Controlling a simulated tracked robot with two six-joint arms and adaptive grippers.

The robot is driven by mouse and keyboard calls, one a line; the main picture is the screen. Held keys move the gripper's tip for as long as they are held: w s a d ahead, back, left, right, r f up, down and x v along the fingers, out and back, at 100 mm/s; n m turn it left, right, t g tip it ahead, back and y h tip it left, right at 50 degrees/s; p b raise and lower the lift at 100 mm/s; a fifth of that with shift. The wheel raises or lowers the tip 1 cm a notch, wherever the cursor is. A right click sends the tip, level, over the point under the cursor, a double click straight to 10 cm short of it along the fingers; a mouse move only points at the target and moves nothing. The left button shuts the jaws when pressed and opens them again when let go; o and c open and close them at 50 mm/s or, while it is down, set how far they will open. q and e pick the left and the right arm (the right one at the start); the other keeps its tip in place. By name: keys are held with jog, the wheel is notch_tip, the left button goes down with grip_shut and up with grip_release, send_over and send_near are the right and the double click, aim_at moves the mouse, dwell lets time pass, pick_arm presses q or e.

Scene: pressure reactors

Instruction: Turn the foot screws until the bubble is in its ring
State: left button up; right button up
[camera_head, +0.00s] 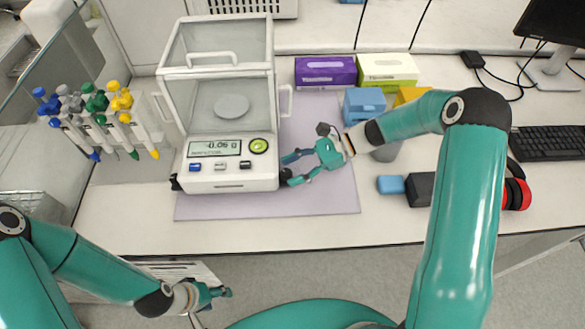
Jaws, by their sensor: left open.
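The balance (232,170) stands on a lilac mat, its display reading about -0.06 g. Its round green level bubble (258,146) is at the front right of the panel; the bubble's place in the ring is too small to tell. A black left foot screw (175,183) shows at the front left corner, and a black right foot screw (285,173) at the front right. My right gripper (287,170) is at the right foot screw, fingers apart on either side of it; contact is unclear. My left gripper (226,292) is open and empty, low in front of the bench.
Pipettes (105,125) hang on a rack left of the balance. Purple (325,72) and green (388,70) tissue boxes, blue boxes (364,104) and a yellow item stand behind my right arm. A keyboard (550,143) is far right. The mat's front (265,205) is clear.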

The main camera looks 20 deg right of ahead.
jog(key=v, duration=1.2)
jog(key=shift+f, duration=0.1)
dwell(0.4)
